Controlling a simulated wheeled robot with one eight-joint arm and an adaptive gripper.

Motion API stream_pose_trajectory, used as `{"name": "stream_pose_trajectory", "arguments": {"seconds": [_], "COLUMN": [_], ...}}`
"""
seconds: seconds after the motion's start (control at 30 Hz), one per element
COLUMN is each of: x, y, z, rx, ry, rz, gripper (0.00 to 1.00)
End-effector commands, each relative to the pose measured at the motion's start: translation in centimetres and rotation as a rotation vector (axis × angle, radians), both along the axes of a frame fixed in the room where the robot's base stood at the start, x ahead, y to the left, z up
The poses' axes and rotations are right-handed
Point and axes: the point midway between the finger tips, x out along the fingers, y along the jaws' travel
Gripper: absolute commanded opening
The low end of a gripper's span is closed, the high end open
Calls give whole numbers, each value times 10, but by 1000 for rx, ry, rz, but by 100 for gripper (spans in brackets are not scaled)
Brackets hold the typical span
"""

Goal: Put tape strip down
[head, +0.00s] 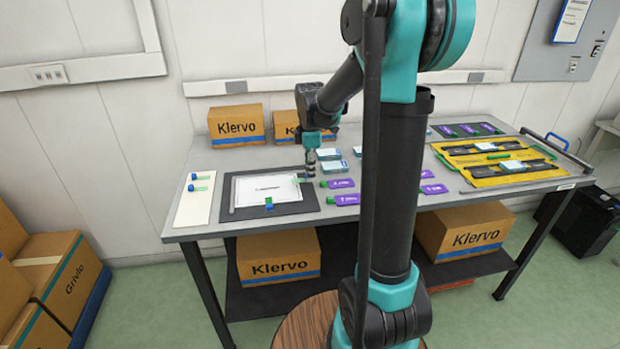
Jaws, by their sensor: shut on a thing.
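My gripper (311,172) is shut over the right edge of a white printed sheet on a dark mat (237,214), with the fingers pointing down. A small green tape strip (301,180) shows at its fingertips, partly hidden by them. I cannot tell whether the strip touches the sheet (258,190). Another small piece, blue and green (268,205), lies at the sheet's front edge. Two more blue-and-green pieces (201,177) lie on a cream card (194,208) at the table's left end.
Purple pouches (341,183) with green tabs and pale blue boxes (330,154) lie right of the mat. A yellow tray (515,175) with dark parts is at the right. Klervo cartons (236,125) stand along the back. My arm hides the table's middle.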

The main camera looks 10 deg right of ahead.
Motion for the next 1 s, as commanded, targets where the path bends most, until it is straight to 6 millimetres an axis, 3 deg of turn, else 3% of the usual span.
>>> {"name": "stream_pose_trajectory", "arguments": {"seconds": [0.2, 0.57, 0.6, 0.73, 1.0], "x": [0, 0, 0, 0, 0], "y": [0, 0, 0, 0, 0], "z": [-24, -27, -27, -27, -27], "rx": [0, 0, 0, 0, 0], "ry": [0, 0, 0, 0, 0], "rz": [0, 0, 0, 0, 0], "gripper": [8, 8, 20, 36, 39]}}
